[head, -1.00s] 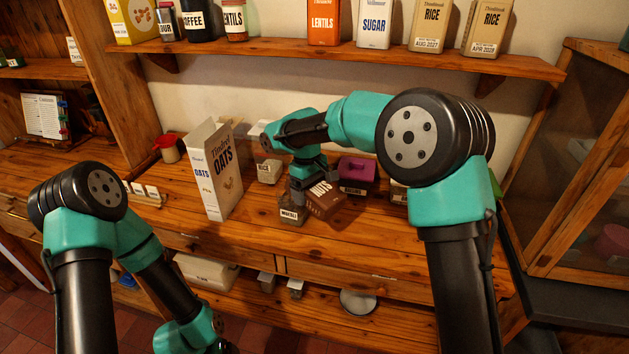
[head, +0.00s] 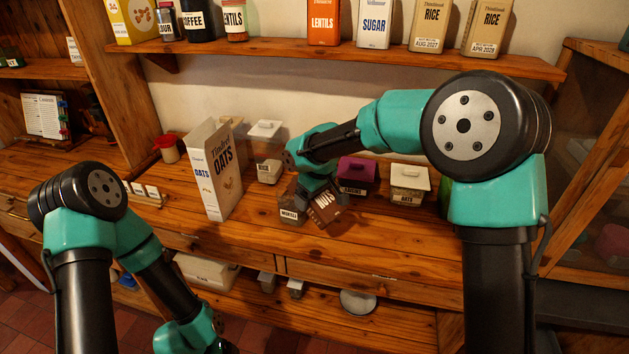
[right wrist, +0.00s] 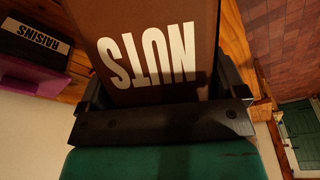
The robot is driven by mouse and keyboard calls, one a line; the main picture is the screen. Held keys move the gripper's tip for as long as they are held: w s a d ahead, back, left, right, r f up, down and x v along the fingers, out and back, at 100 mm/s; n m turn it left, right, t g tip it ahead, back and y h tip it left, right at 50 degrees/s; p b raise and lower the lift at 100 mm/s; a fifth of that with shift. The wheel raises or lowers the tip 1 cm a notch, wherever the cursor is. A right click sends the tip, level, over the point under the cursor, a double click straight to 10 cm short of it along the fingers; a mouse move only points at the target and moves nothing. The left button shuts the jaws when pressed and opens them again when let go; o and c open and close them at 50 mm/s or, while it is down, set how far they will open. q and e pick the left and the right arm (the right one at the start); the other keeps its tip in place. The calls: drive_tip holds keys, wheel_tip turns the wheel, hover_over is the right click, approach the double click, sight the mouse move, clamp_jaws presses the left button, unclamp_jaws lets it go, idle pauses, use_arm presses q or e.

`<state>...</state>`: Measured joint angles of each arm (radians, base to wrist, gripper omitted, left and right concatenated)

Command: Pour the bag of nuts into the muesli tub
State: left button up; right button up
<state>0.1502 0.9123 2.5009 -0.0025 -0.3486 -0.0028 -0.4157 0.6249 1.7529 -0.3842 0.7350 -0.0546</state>
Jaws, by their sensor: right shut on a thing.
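My right gripper (head: 318,188) is shut on the brown nuts bag (head: 328,212), which is tilted. The muesli tub (head: 291,216), a small clear tub with a white label, stands on the counter just left of the bag. The bag's upper left part is close to the tub, and the gripper hides part of the tub's top. I cannot tell whether nuts are falling. In the right wrist view the bag (right wrist: 145,45) fills the space between the fingers (right wrist: 160,100), its lettering upside down. My left arm runs down out of the bottom, its gripper out of frame.
A tall oats box (head: 214,175) stands left of the tub. Behind are a rice tub (head: 268,172), a purple-lidded raisins tub (head: 355,177) and a white-lidded tub (head: 408,184). Bare counter (head: 350,250) lies in front. A shelf (head: 330,62) with packages runs above.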

drive_tip(key=shift+s+d+f+t+y, duration=0.15)
drive_tip(key=shift+f+t+y, duration=0.05)
drive_tip(key=shift+t+y, duration=0.45)
drive_tip(key=shift+s+d+f+t+y, duration=0.1)
drive_tip(key=shift+f+t+y, duration=0.1)
drive_tip(key=shift+t+y, duration=0.45)
